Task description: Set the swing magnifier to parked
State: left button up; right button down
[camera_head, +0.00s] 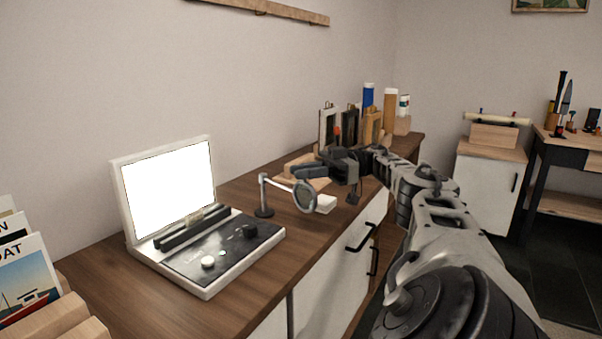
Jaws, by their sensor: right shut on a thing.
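The swing magnifier (305,197) stands on the wooden counter, with a dark round base and a thin upright post (264,196). A pale arm runs from the post top to the right and ends in a dark-rimmed round lens. My right gripper (326,172) is at the upper right edge of the lens and is shut on the magnifier at its rim side. The exact contact is hidden by the dark fingers. My left gripper is not in view.
A light box with a lit white screen (168,188) and knobs stands left of the magnifier. Framed items (328,127) and bottles (390,108) stand at the back. Cards in a wooden rack (45,322) are front left.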

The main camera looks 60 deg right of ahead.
jog(key=c, duration=1.4)
grip_release()
